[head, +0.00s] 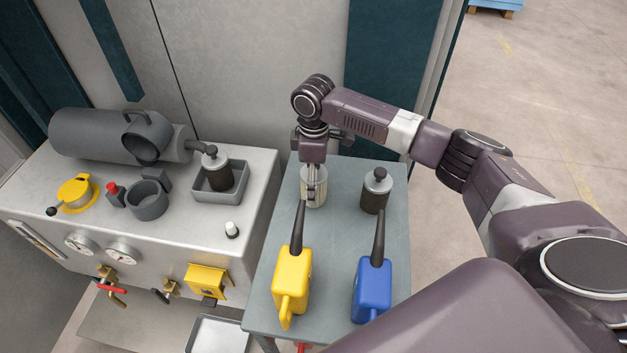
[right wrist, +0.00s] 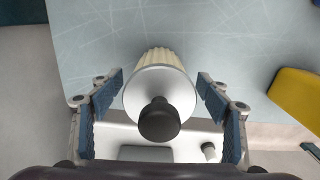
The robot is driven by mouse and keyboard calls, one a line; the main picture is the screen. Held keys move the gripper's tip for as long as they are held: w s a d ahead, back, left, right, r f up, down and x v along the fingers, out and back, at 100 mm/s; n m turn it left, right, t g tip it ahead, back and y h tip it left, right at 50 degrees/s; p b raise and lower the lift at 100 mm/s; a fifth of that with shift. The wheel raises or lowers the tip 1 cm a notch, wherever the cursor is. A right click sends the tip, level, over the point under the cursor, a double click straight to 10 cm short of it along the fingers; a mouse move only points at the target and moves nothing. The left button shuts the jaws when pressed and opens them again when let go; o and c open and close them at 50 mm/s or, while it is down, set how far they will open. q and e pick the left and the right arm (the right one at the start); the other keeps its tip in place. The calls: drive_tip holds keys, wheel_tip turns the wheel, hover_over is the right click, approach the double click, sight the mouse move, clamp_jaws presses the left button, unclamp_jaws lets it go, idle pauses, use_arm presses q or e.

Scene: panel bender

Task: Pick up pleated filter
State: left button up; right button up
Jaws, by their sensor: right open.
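The pleated filter (head: 306,186) is a cream ribbed cylinder standing on the grey-blue side table (head: 338,240). In the right wrist view the filter (right wrist: 150,84) shows its round silver cap and dark knob, with cream pleats beyond. My right gripper (head: 316,185) is directly over the filter, pointing down. Its open fingers (right wrist: 160,78) stand on either side of the cap, with a visible gap on each side. In the head view the gripper hides part of the filter. My left gripper is not in view.
A dark canister (head: 374,194) stands right of the filter. A yellow oil can (head: 291,280) and a blue one (head: 372,290) stand in front, the yellow spout close to the filter. The machine bench (head: 120,215) at left carries a tray (head: 232,190) holding another dark canister (head: 217,175).

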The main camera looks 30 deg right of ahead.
drive_tip(key=shift+f, duration=0.6)
drive_tip(key=shift+c, duration=1.1)
drive_tip(key=c, duration=1.2)
drive_tip(key=shift+o, duration=0.2)
drive_tip(key=shift+r, duration=0.15)
drive_tip(key=shift+w+r, duration=0.1)
drive_tip(key=shift+r, duration=0.5)
wheel_tip(320, 180, up, 13)
drive_tip(key=b, duration=0.3)
drive_tip(key=shift+f+b, duration=0.1)
drive_tip(key=shift+b, duration=0.2)
wheel_tip(320, 180, up, 6)
drive_tip(key=shift+f, duration=0.1)
